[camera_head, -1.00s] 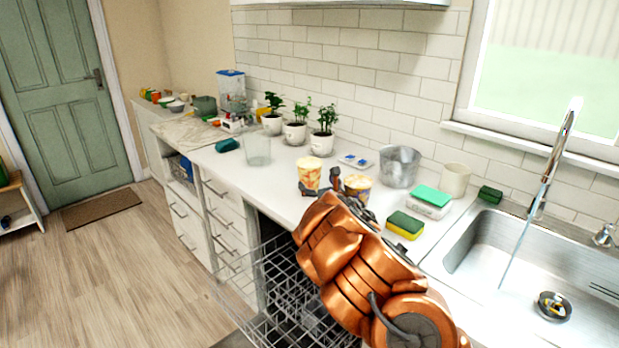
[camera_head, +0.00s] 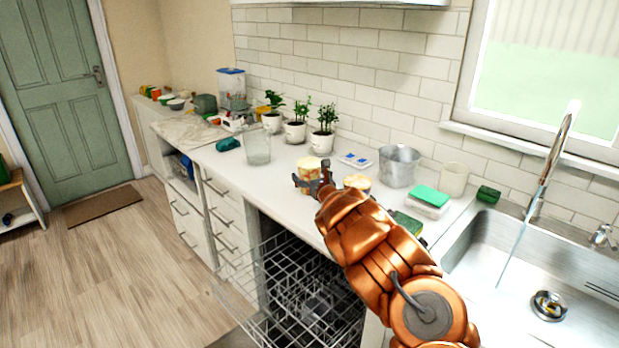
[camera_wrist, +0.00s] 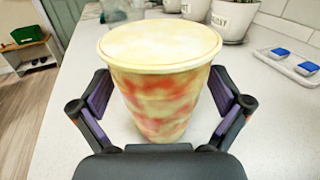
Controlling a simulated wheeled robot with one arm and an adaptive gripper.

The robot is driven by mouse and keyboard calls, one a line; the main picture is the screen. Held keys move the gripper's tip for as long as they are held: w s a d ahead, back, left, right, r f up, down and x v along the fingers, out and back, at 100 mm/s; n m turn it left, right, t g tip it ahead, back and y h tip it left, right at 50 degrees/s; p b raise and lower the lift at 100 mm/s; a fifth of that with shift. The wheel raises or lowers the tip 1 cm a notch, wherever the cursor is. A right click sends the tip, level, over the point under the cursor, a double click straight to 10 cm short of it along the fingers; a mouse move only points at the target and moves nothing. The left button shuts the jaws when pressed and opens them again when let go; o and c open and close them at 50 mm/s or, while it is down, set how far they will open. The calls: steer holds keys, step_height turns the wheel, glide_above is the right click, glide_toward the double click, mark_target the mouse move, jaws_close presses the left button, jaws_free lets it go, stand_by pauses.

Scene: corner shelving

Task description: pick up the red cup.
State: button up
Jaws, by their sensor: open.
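A cream cup with red and yellow blotches (camera_wrist: 160,105) stands upright on the white counter and fills the middle of the wrist view. It also shows in the head view (camera_head: 309,166), partly hidden behind my gripper. My gripper (camera_head: 312,178) is open, with one finger on each side of the cup. In the wrist view, the fingers (camera_wrist: 161,92) flank the cup, with a small gap visible at its lower sides. A second patterned cup (camera_head: 357,181) stands to the right, partly hidden by my arm. No plain red cup shows.
An open dishwasher rack (camera_head: 285,285) sits below the counter edge. A clear glass (camera_head: 257,149), potted plants (camera_head: 323,142) and a small tray (camera_head: 355,161) stand farther back. A metal pot (camera_head: 398,166), a sponge (camera_head: 408,222) and the sink (camera_head: 500,260) are to the right.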

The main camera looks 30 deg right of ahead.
steer(key=c, duration=0.8)
steer(key=shift+r, duration=0.1)
